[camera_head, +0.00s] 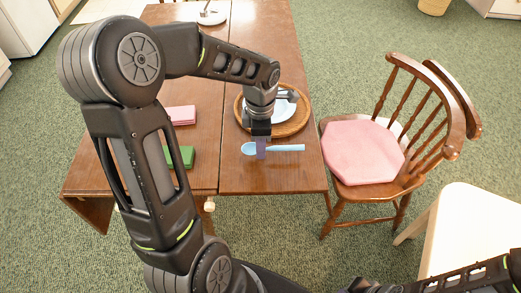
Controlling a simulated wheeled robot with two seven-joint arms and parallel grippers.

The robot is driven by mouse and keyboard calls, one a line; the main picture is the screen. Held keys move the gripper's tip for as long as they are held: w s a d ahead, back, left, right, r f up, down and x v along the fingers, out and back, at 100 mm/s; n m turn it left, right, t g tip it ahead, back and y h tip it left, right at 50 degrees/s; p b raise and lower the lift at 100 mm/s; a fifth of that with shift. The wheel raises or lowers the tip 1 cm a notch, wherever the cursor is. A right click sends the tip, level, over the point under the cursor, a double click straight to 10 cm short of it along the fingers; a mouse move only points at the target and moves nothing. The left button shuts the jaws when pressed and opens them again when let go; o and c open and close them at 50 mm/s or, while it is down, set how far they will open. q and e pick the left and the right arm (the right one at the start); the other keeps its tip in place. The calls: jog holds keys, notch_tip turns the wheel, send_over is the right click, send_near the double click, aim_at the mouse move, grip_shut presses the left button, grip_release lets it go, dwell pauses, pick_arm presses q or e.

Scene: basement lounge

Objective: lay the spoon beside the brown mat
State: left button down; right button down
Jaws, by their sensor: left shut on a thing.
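The light blue spoon (290,148) is at the near side of the round brown mat (305,118), over the wooden table. Its bowl points left and its handle points right. My left gripper (261,150) points down and is shut on the spoon near its bowl. I cannot tell whether the spoon touches the tabletop. The mat carries a pale plate (284,112) and dark cutlery, partly hidden by my left wrist. My right gripper is out of view; only part of that arm shows at the bottom right.
A pink block (181,115) and a green block (181,157) lie on the table's left part, the green one partly behind my left arm. A wooden chair with a pink cushion (362,150) stands right of the table. A cream seat (470,235) is at the lower right.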

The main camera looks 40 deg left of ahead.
pick_arm(q)
jog(key=shift+f, duration=1.6)
jog(key=shift+f, duration=0.15)
jog(key=c, duration=0.9)
grip_release()
jog(key=shift+c, duration=0.2)
notch_tip(320, 180, up, 12)
